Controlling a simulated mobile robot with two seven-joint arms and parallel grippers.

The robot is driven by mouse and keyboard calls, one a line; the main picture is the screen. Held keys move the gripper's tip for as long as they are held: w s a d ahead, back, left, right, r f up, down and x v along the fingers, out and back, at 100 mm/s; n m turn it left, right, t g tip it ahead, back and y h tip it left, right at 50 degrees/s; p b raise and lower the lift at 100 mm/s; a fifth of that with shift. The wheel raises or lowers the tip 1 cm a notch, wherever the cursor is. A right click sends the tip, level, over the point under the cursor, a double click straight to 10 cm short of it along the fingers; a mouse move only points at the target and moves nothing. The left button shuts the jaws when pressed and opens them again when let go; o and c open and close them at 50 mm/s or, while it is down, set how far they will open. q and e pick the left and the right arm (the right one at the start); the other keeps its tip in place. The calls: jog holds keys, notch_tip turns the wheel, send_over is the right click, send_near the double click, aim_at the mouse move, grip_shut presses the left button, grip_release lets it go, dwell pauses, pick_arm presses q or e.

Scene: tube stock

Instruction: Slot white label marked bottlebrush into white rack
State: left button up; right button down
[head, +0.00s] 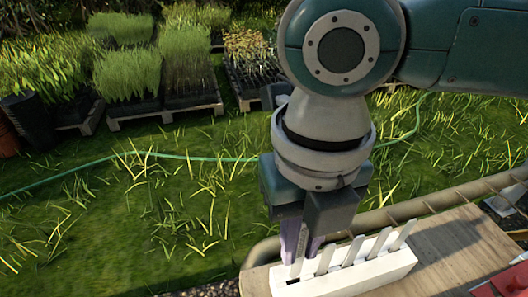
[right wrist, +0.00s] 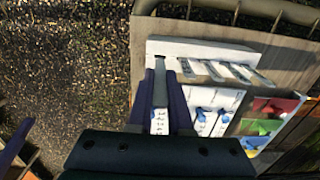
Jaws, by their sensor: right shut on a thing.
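The white rack (head: 372,277) lies on the wooden table at the bottom of the head view, with several pale labels standing tilted in its slots. It also shows in the right wrist view (right wrist: 205,48). My right gripper (head: 302,252) points down at the rack's left end, its purple fingers shut on a white label (right wrist: 160,98). Dark writing on the held label is too small to read. The label's far end is at the rack's left end, by a dark slot; I cannot tell whether it is inside.
In the right wrist view, white labels with blue marks (right wrist: 203,122) lie beside the rack, near red and green packets (right wrist: 270,107). The wooden table (head: 455,245) is bare right of the rack. Grass and plant trays (head: 165,108) lie beyond.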

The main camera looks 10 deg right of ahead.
aim_at(296, 270)
jog(key=shift+f, duration=0.15)
jog(key=shift+f+b, duration=0.5)
jog(key=shift+f, duration=0.05)
jog(key=shift+f+b, duration=1.3)
jog(key=shift+f, duration=0.8)
jog(key=shift+f, duration=0.25)
jog(key=c, duration=0.8)
grip_release()
jog(key=shift+o, duration=0.2)
jog(key=shift+r, duration=0.1)
